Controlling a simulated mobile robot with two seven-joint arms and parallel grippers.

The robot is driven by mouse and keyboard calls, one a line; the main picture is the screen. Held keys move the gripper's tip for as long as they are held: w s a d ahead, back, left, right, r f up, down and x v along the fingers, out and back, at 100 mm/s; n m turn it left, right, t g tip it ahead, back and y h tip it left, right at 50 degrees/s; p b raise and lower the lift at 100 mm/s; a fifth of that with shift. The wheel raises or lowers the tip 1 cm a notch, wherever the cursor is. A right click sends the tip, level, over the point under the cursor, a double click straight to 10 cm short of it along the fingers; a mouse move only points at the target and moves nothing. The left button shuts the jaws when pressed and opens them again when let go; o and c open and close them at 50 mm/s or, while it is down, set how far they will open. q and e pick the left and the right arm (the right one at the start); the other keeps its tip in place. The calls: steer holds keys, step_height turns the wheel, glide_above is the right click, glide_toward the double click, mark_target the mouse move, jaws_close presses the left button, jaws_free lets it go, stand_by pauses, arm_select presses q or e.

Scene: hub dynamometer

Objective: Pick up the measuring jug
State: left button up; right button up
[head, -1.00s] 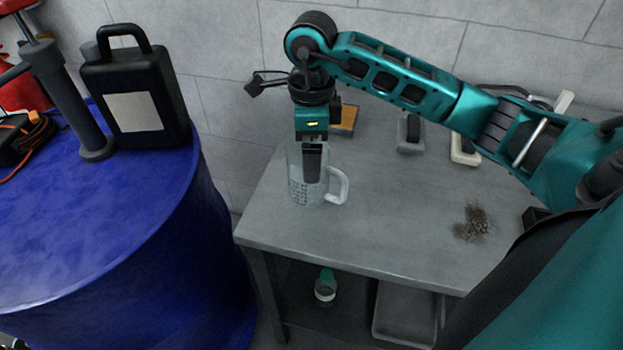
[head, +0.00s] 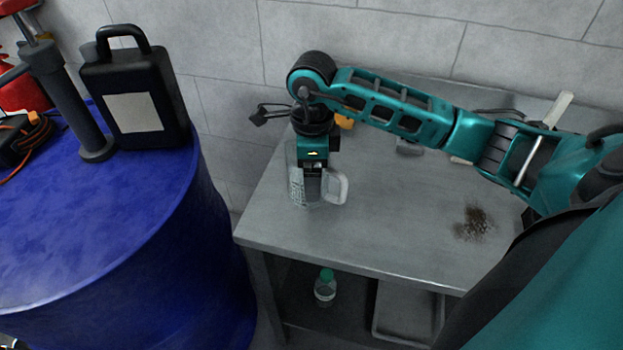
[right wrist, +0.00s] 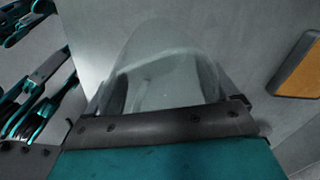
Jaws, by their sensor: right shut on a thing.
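The measuring jug (head: 300,190) is clear, with markings on its side and a pale handle (head: 337,187) on the right. It stands upright near the left end of the grey table. My right gripper (head: 312,188) points down at the jug and is shut on it; the fingertips are partly hidden. In the right wrist view the clear jug (right wrist: 165,70) fills the space in front of the gripper (right wrist: 165,105). My left gripper is not in view.
The grey table (head: 380,220) has a brown debris patch (head: 475,223) at right. A brush-like tool (head: 410,147) lies behind my right arm. A blue drum (head: 100,230) with a black canister (head: 136,95) stands left. A bottle (head: 325,287) sits on the shelf below.

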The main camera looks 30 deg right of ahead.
steer(key=shift+c, duration=1.2)
steer(key=shift+r, duration=0.1)
step_height(320, 180, up, 20)
steer(key=p, duration=0.3)
